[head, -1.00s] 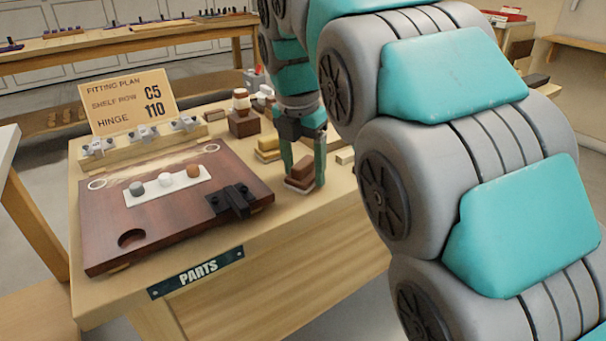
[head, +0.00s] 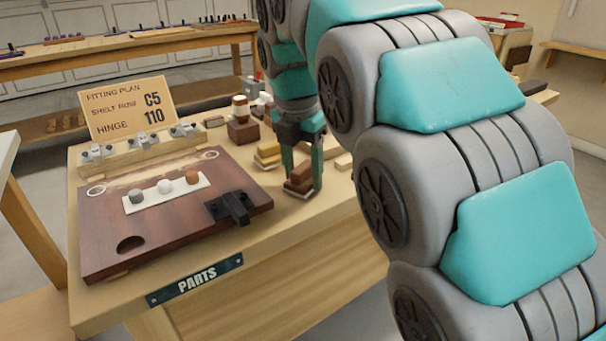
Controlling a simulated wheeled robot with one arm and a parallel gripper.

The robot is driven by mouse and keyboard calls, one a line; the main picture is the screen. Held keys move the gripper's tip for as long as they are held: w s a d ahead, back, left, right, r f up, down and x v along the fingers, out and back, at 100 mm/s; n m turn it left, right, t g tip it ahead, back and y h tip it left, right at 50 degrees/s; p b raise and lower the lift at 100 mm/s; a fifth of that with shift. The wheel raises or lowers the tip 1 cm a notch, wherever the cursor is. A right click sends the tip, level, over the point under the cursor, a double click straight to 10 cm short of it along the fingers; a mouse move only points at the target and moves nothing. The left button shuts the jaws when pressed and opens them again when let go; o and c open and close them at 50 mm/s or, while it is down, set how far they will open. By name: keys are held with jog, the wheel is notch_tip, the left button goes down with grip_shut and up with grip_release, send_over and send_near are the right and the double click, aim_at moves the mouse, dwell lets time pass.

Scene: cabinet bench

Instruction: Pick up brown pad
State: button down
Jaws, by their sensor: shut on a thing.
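The brown pad (head: 299,178) is a small reddish-brown block at the right part of the bench top, in the head view. My gripper (head: 302,184) points down over it, with its teal fingers on either side, shut on the brown pad. A pale flat piece shows under the pad at the bench top. I cannot tell whether the pad is clear of it. Part of the pad is hidden by the fingers.
A dark red-brown board (head: 170,235) with a black hinge block (head: 230,207) lies to the left. Yellow blocks (head: 267,154) and a brown stack (head: 242,128) stand behind my gripper. A sign (head: 128,108) stands at the back left. The bench front bears a PARTS label (head: 197,279).

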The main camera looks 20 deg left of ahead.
aim_at(303, 165)
jog(key=shift+r, duration=1.6)
jog(key=s+d+r+b, duration=0.1)
jog(key=s+d+b, duration=0.1)
jog(key=s+d, duration=0.9)
jog(key=shift+s+d+r, duration=0.15)
jog(key=shift+d+r, duration=0.05)
jog(key=c, duration=0.7)
grip_release()
grip_shut()
